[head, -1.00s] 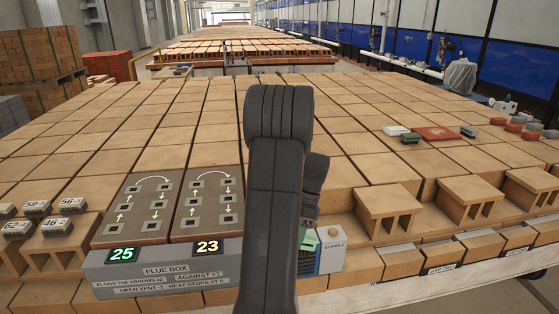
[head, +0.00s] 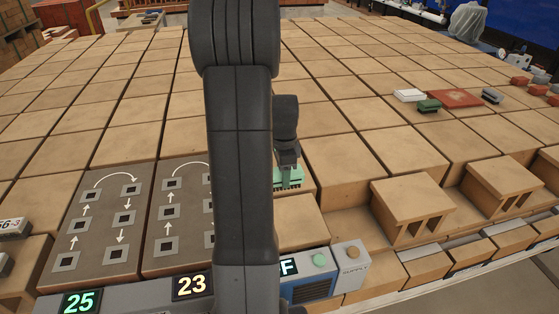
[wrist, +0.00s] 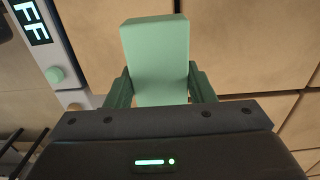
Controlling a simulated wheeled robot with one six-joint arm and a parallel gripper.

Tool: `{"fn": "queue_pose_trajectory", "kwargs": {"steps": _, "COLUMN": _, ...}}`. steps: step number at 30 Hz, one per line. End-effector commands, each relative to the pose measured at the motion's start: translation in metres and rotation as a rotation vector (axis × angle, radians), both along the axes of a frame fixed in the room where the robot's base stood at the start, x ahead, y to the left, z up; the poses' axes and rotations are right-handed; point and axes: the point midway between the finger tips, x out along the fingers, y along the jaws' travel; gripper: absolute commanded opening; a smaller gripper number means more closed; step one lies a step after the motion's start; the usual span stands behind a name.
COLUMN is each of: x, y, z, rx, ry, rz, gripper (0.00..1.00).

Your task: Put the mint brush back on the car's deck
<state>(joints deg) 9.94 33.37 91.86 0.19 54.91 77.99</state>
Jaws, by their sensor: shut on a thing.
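The mint brush (wrist: 157,50) is a pale green block held between the fingers of my gripper (wrist: 160,88) in the wrist view. In the head view the brush (head: 288,178) shows under my gripper (head: 288,162), just right of my large dark arm link. The car's deck (head: 345,150) is a wide surface of tan slabs. The brush is over its near part, behind the flue box. I cannot tell whether the brush touches the slab below. My arm hides part of the deck and box.
The flue box (head: 130,300) with lit numbers and arrowed panels (head: 100,220) lies at the near left. A supply box (head: 350,265) stands right of it. Hollow bricks (head: 415,205) line the near right edge. A red plate (head: 453,98) and small blocks (head: 428,106) lie farther right.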

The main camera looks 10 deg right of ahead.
Motion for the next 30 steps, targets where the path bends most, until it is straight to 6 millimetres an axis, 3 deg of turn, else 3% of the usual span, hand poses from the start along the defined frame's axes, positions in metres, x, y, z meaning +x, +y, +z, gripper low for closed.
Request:
{"fn": "queue_pose_trajectory", "kwargs": {"steps": 8, "x": 0.0, "y": 0.0, "z": -0.01, "rx": -0.002, "ry": -0.002, "rz": 0.0, "gripper": 0.31}}
{"fn": "queue_pose_trajectory", "kwargs": {"steps": 24, "x": 0.0, "y": 0.0, "z": -0.065, "rx": -0.002, "ry": -0.002, "rz": 0.0, "gripper": 0.31}}
{"fn": "queue_pose_trajectory", "kwargs": {"steps": 30, "x": 0.0, "y": 0.0, "z": -0.069, "rx": -0.002, "ry": -0.002, "rz": 0.0, "gripper": 0.31}}
